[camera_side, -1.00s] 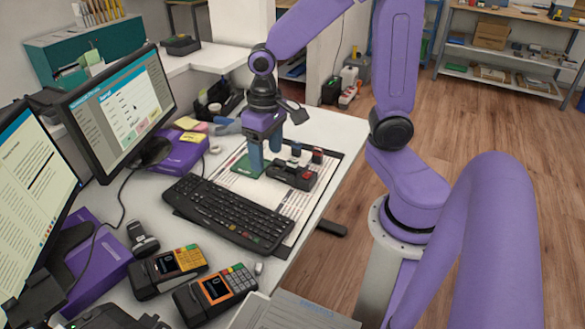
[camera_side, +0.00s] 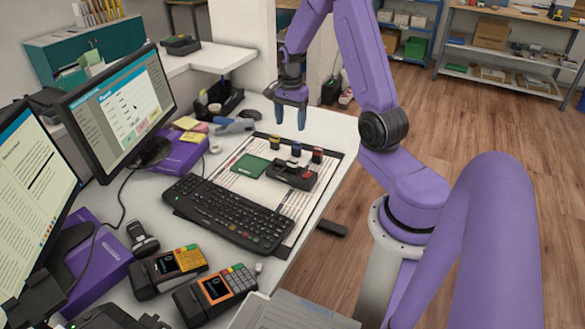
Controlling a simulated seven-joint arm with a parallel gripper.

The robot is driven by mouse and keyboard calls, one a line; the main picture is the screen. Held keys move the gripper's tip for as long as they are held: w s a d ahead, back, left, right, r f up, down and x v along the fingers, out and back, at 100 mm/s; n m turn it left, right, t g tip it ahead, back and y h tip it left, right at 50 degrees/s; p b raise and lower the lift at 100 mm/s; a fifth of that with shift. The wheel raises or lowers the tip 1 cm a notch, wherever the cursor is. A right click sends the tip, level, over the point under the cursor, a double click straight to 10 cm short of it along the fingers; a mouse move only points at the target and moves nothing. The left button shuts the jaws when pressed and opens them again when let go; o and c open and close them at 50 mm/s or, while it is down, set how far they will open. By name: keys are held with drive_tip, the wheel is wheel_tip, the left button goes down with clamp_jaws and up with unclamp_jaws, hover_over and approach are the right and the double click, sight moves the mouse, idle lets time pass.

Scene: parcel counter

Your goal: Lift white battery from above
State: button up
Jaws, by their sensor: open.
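My gripper (camera_side: 290,117) is open and empty, pointing down above the far part of the white counter (camera_side: 325,127), beyond the sheet with the stamps. I cannot make out a white battery for certain. A small pale object (camera_side: 258,268) stands by the orange-framed card terminal (camera_side: 215,295), far from my gripper; it is too small to identify. A small white roll (camera_side: 215,149) lies near the sticky notes; what it is cannot be told.
Several small stamps (camera_side: 296,149) stand near a dark device (camera_side: 293,174) and a green card (camera_side: 250,166) on the printed sheet. A black keyboard (camera_side: 228,212) lies in front. Monitors (camera_side: 120,105) stand at left. The counter's far right corner is clear.

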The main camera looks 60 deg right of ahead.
sight(292, 160)
wheel_tip(292, 160, down, 12)
drive_tip(key=shift+f, duration=0.1)
drive_tip(key=shift+s+d+f, duration=0.1)
drive_tip(key=shift+d+f, duration=0.1)
drive_tip(key=shift+f, duration=1.1)
drive_tip(key=shift+s+d+f, duration=0.1)
drive_tip(key=shift+d+f, duration=0.1)
drive_tip(key=shift+f, duration=1.1)
drive_tip(key=c, duration=1.1)
